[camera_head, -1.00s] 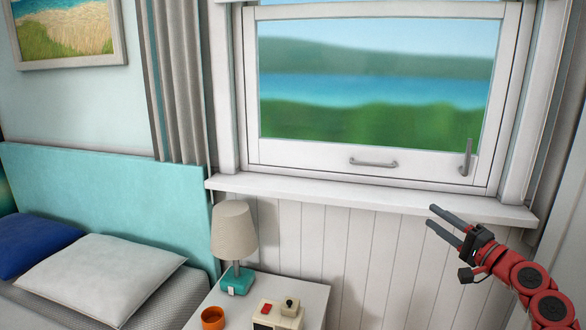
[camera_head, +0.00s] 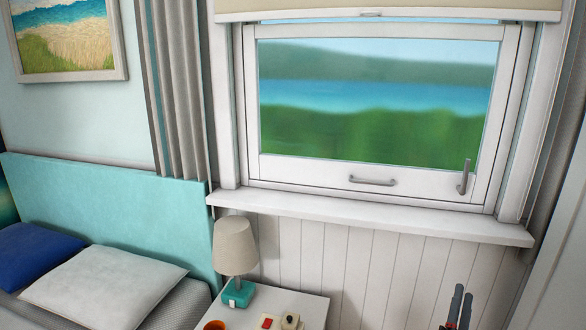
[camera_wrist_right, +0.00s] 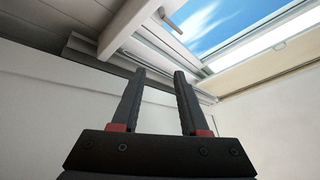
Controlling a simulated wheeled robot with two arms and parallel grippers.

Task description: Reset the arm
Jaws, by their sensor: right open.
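My right gripper (camera_head: 462,302) shows at the bottom right of the head view, with its two dark fingers pointing up, below the window sill and in front of the white panelled wall. It also shows in the right wrist view (camera_wrist_right: 157,80), where the fingers stand apart with nothing between them. It is open and empty, and touches nothing that I can see. The rest of my right arm is below the head view's edge. My left gripper is in neither view.
A closed-looking window (camera_head: 372,100) with a handle (camera_head: 372,181) and a white sill (camera_head: 370,212) is ahead. A nightstand (camera_head: 270,302) with a lamp (camera_head: 235,250) and small items stands left of my gripper. A bed with a white pillow (camera_head: 103,287) is further left.

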